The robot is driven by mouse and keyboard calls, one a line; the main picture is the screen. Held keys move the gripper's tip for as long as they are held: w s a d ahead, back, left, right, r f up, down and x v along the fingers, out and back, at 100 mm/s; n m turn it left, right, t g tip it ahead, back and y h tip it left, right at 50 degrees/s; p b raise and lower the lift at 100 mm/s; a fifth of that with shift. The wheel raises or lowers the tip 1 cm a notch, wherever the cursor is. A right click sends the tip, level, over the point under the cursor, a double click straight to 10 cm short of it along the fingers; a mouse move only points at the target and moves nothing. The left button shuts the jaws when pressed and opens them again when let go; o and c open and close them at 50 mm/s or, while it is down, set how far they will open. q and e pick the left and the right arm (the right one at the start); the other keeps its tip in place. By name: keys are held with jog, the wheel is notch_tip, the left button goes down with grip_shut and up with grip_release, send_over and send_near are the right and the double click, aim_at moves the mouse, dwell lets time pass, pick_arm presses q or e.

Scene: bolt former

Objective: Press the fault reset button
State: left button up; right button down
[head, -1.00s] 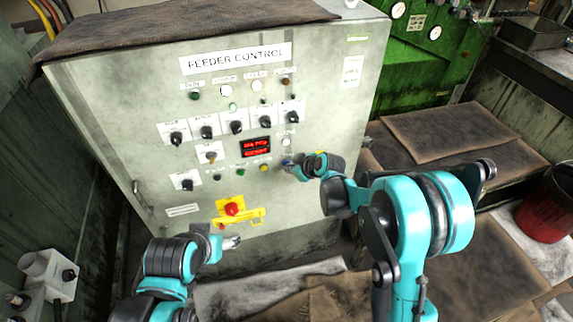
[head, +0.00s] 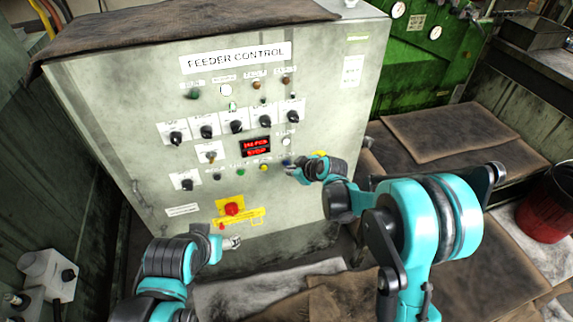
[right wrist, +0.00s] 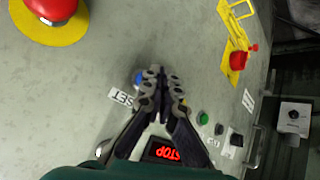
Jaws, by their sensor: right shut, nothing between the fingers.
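The feeder control panel (head: 110,140) stands upright in front of me. A blue button (head: 286,162) sits at the right end of its lower button row. In the right wrist view the blue button (right wrist: 138,78) is beside the fingertips, next to a label reading "RESET" (right wrist: 121,96). My right gripper (head: 290,170) is shut and empty, close in front of the panel by the blue button. Its fingertips (right wrist: 162,72) partly cover the button; I cannot tell whether they touch it. My left gripper (head: 233,243) is low, below the red emergency stop; its finger opening is unclear.
A red emergency stop (head: 232,209) on a yellow plate is low on the panel. Green (head: 240,172) and yellow (head: 264,167) buttons lie left of the blue one. Black selector knobs and a red display (head: 256,146) reading "STOP" are above. Brown mats lie right.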

jog(key=s, duration=0.1)
jog(key=s+d, duration=0.1)
jog(key=s, duration=0.2)
jog(key=shift+s+d, duration=0.3)
jog(key=shift+s, duration=0.05)
dwell(0.9)
jog(key=s+d+r+m+h, duration=0.2)
jog(key=s+d, duration=0.3)
jog(key=s, duration=0.3)
jog(key=s+d+r+m+h, duration=0.1)
jog(key=s+d+r+m, duration=0.3)
jog(key=s, duration=0.5)
jog(key=s+d+r+m+h, duration=0.2)
jog(key=s+d+r+m, duration=0.1)
jog(key=s+d+m, duration=0.2)
jog(key=s+d, duration=0.2)
jog(key=s, duration=0.2)
jog(key=shift+s+d+r+h, duration=0.2)
jog(key=shift+d+h, duration=0.1)
jog(key=shift+d, duration=0.1)
jog(key=shift+g, duration=0.3)
